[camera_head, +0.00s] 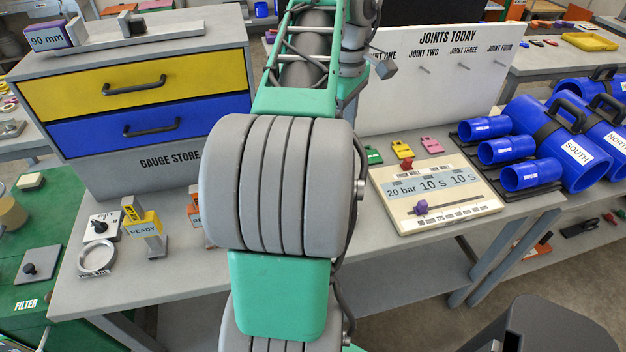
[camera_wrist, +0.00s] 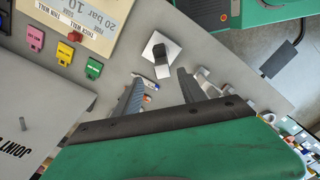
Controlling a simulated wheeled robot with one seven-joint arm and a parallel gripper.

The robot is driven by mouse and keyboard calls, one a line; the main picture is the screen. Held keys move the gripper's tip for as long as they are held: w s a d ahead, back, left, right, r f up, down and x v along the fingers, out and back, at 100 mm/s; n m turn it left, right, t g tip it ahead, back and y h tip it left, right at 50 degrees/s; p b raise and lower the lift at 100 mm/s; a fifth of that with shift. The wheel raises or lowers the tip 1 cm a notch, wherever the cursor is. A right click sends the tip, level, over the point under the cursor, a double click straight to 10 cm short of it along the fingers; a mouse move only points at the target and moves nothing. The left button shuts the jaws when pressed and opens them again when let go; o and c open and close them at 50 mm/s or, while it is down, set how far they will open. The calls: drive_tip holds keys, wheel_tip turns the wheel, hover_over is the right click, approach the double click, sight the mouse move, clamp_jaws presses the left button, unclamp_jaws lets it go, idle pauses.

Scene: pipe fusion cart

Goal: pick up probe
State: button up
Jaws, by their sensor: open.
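I cannot tell for sure which thing is the probe. In the wrist view a dark upright block on a white square plate (camera_wrist: 160,55) stands on the bench beyond my fingertips. My gripper (camera_wrist: 160,78) is open, its two dark fingers apart and nothing held between them. Small slim white, blue and orange pieces (camera_wrist: 148,86) show on the bench between the fingers, too small to name. In the head view a yellow and grey device marked READY (camera_head: 146,228) stands on the bench left of my arm. My arm hides the middle of the bench and my gripper there.
A cream settings panel (camera_head: 436,192) lies right of my arm, with green, yellow and pink tags behind it. The white JOINTS TODAY board (camera_head: 430,90) stands at the back. A drawer cabinet (camera_head: 140,90) stands left. Blue pipe pieces (camera_head: 530,175) lie right.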

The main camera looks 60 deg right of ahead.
drive_tip(key=f+b, duration=0.3)
drive_tip(key=f, duration=0.1)
drive_tip(key=f+b, duration=0.3)
drive_tip(key=f, duration=0.1)
drive_tip(key=shift+w+a+b, duration=0.1)
drive_tip(key=shift+a+b, duration=0.1)
drive_tip(key=shift+b, duration=0.2)
drive_tip(key=shift+r, duration=0.15)
clamp_jaws()
idle(0.7)
